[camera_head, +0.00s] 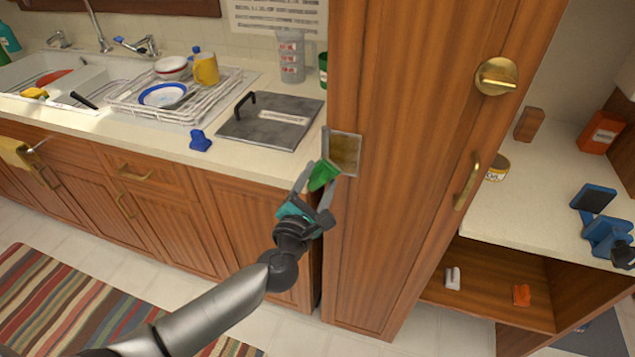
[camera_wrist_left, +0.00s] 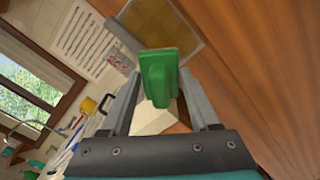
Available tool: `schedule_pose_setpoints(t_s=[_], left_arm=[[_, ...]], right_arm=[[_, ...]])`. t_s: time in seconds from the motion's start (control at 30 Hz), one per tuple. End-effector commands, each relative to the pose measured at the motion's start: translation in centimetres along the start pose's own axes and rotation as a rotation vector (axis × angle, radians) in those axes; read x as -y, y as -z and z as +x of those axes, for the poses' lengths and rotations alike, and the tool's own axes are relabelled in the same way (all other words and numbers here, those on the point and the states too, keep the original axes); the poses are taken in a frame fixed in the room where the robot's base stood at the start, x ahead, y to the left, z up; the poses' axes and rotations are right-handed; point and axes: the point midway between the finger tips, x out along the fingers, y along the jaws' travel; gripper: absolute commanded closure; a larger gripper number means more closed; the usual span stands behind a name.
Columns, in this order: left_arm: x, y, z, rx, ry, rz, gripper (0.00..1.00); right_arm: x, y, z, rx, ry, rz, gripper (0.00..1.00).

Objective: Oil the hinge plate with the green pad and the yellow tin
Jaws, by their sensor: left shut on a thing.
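My left gripper (camera_head: 318,190) is shut on the green pad (camera_head: 323,174), which also shows between the fingers in the left wrist view (camera_wrist_left: 158,75). The pad is just in front of the lower left of the brownish-yellow hinge plate (camera_head: 345,152), on the left edge of the tall wooden cabinet. In the left wrist view the plate (camera_wrist_left: 165,30) lies just beyond the pad; I cannot tell whether they touch. The yellow tin (camera_head: 497,168) stands on the right counter, partly hidden by the cabinet. My right gripper is not clearly in view.
The tall cabinet (camera_head: 420,150) has a brass knob (camera_head: 496,77) and a handle (camera_head: 467,182) that stick out. A grey metal plate with a black handle (camera_head: 270,122) and a blue object (camera_head: 200,141) lie on the left counter. A dish rack (camera_head: 180,98) stands further left.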

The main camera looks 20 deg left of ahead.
Motion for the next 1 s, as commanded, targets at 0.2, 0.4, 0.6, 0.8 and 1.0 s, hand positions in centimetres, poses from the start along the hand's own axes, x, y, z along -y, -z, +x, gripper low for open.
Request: schedule_pose_setpoints(t_s=[0.2, 0.4, 0.6, 0.8, 1.0], left_arm=[[0.0, 0.0, 0.0, 0.001, -0.001, 0.0, 0.83], [0.0, 0.0, 0.0, 0.001, -0.001, 0.0, 0.83], [0.0, 0.0, 0.4, 0.0, -0.001, 0.0, 0.83], [0.0, 0.0, 0.8, 0.0, -0.001, 0.0, 0.83], [0.0, -0.1, 1.3, 0.001, -0.001, 0.0, 0.83]], right_arm=[[-0.3, 0.0, 0.0, 0.001, -0.004, -0.001, 0.5], [-0.4, -0.1, 0.0, 0.001, -0.005, -0.001, 0.5], [-0.4, -0.1, 0.0, 0.001, -0.005, -0.001, 0.5], [-0.4, -0.1, 0.1, 0.002, -0.006, -0.001, 0.5], [-0.4, -0.1, 0.1, 0.002, -0.006, 0.0, 0.5]])
